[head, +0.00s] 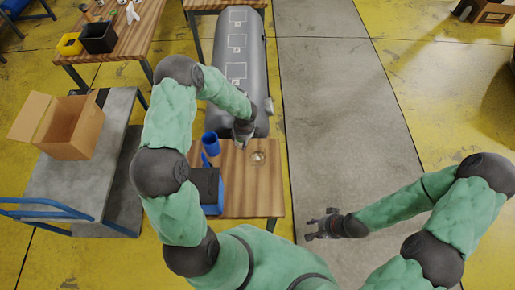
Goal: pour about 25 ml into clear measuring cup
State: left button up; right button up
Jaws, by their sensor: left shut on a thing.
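My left gripper (242,140) is over the wooden table, close above and to the left of the clear measuring cup (258,158). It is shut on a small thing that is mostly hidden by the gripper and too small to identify. The clear cup stands on the tabletop; its fill level cannot be read. My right gripper (318,226) is open and empty over the grey floor strip, right of the table.
The wooden table (238,203) also holds a dark box with blue edges (207,186). A cart (65,187) with an open cardboard box (72,127) stands left. The grey floor strip on the right is clear.

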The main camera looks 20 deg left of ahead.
pick_arm(q)
jog(key=shift+w+a+f+g+h+p, duration=0.15)
jog(key=shift+f+h+p, duration=0.35)
jog(key=shift+p, duration=1.2)
jog(key=shift+w+a+f+g+h+p, duration=0.1)
jog(key=shift+a+f+g+h+p, duration=0.3)
jog(key=shift+p, duration=1.3)
